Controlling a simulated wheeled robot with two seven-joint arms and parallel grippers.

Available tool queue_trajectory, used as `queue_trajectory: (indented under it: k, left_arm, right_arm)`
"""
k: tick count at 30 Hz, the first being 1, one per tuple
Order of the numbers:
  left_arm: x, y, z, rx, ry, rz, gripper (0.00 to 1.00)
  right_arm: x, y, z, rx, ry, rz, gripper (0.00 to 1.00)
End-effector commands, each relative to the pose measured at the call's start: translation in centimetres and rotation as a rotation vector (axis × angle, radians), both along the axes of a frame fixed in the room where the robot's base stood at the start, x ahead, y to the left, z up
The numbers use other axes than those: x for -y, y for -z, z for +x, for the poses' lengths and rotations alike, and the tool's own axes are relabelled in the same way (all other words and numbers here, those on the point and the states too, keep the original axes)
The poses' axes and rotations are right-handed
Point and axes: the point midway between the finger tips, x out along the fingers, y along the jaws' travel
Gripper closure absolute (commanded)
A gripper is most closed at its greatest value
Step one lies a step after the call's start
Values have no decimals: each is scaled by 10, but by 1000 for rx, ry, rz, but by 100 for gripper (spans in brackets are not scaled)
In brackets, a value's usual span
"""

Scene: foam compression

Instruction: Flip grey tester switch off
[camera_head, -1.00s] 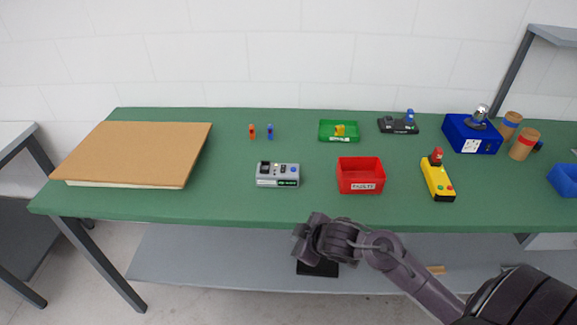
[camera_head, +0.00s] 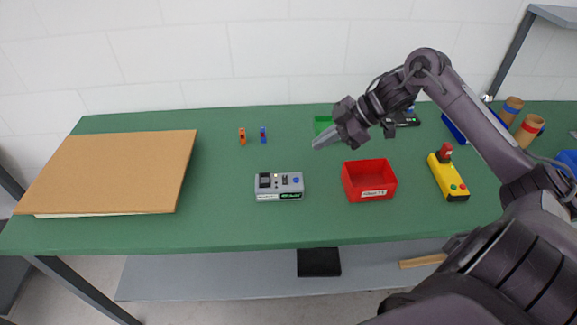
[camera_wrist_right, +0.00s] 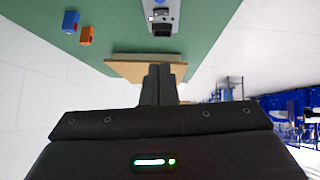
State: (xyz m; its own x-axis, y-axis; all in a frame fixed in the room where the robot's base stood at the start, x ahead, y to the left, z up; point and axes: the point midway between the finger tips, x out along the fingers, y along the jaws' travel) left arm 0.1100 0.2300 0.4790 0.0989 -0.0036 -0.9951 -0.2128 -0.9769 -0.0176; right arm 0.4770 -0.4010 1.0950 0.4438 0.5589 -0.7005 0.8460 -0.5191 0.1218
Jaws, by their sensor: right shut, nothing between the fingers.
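The grey tester (camera_head: 279,187) sits on the green table, left of the red bin. Its top carries a dark display, a small dark switch and a blue button; the switch position is too small to tell. The tester also shows at the top of the right wrist view (camera_wrist_right: 163,20), partly cut off. My right gripper (camera_head: 318,145) is shut and empty, raised above the table, up and to the right of the tester and apart from it. Its closed fingers show in the right wrist view (camera_wrist_right: 159,84). My left gripper is not in view.
A red bin (camera_head: 369,196) stands right of the tester, and a yellow control box (camera_head: 449,186) further right. A cardboard sheet (camera_head: 110,172) covers the table's left. Small orange (camera_head: 242,136) and blue (camera_head: 263,135) pieces stand behind the tester. The table around the tester is clear.

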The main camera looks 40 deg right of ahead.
Motion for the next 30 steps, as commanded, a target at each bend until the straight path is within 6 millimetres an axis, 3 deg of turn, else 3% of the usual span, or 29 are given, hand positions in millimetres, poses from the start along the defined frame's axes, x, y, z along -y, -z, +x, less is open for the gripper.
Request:
queue_trajectory:
  k: [3, 6, 11, 17, 22, 30]
  left_arm:
    - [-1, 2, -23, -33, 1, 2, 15]
    - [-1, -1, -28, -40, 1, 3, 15]
    - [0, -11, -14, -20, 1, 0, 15]
    - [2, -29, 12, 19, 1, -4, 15]
    - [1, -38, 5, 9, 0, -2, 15]
    - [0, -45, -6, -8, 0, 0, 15]
  right_arm:
    - [-1, 1, 0, 1, -1, 0, 100]
    - [-3, 3, 3, 2, 0, 0, 100]
    - [-16, 16, 12, 0, -1, 2, 100]
    - [-41, 46, 32, 2, 0, 5, 100]
    - [-60, 71, 47, 0, 0, 3, 100]
    - [-54, 105, 49, 0, 1, 0, 100]
